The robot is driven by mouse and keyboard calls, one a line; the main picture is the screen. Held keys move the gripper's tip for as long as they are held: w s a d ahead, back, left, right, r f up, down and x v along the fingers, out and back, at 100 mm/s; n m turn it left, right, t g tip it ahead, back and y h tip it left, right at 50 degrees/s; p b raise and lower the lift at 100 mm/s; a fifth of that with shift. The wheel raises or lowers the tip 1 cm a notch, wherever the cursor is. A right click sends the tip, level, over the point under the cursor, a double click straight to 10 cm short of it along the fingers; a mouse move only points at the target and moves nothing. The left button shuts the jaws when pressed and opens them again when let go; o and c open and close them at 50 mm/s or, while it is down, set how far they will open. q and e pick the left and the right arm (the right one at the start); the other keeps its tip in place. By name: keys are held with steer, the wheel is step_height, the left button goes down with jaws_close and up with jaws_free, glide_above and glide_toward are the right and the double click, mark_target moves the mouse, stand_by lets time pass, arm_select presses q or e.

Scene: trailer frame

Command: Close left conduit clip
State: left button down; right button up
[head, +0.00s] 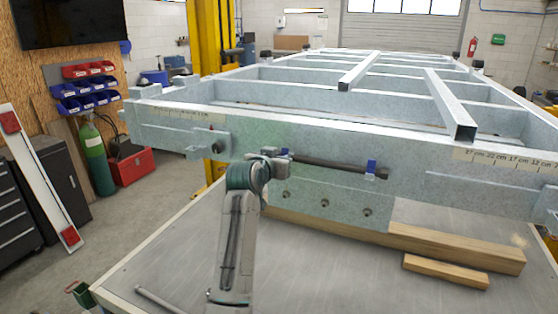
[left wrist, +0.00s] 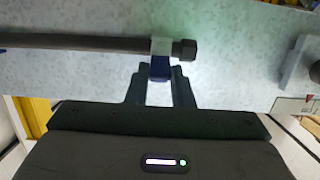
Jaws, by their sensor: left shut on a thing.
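The dark conduit (head: 330,163) runs along the front face of the pale metal trailer frame (head: 430,152). The left conduit clip has a pale band around the conduit and a blue part (left wrist: 159,68), near the conduit's dark end fitting (left wrist: 189,49). My left gripper (head: 281,157) is at this clip, at the conduit's left end. In the left wrist view its fingers (left wrist: 158,78) stand on either side of the blue part, shut on it. Whether the clip is latched cannot be told. The right conduit clip (head: 371,166) is blue and stands near the conduit's right end. My right gripper is not in view.
Below the frame is a grey table (head: 330,265) with wooden beams (head: 450,246) and a shorter wooden block (head: 446,271) on its right. A bolted bracket (head: 212,143) sticks out left of the gripper. A thin rod (head: 168,301) lies on the table's front left.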

mark_target(284, 151)
arm_select(q)
steer(key=g, duration=0.1)
steer(key=r+g+y, duration=0.1)
steer(key=g, duration=0.1)
steer(key=shift+w+d+r+g, duration=0.1)
steer(key=shift+w+r+g, duration=0.1)
steer(key=shift+w+g, duration=0.15)
steer(key=shift+w+d+r+g+y, duration=0.1)
steer(key=shift+w+r+g+y, duration=0.15)
steer(key=shift+g, duration=0.35)
steer(key=shift+w+d+r+g+y, duration=0.15)
steer(key=shift+g+y, duration=0.1)
steer(key=shift+g, duration=0.3)
steer(key=shift+w+d+r+g+y, duration=0.1)
steer(key=shift+w+g+y, duration=0.2)
steer(key=shift+g, duration=0.55)
steer(key=shift+w+d+r+g+y, duration=0.15)
steer(key=shift+w+g+y, duration=0.15)
steer(key=shift+g, duration=0.6)
steer(key=shift+w+a+r+g+y, duration=0.1)
steer(key=shift+w+g+y, duration=0.15)
steer(key=shift+g, duration=0.6)
steer(key=shift+w+d+g, duration=0.1)
steer(key=shift+w+g, duration=0.05)
steer(key=shift+g, duration=0.25)
steer(key=shift+f, duration=0.2)
steer(key=c, duration=1.3)
jaws_free()
steer(key=shift+o, duration=0.2)
steer(key=shift+r, duration=0.2)
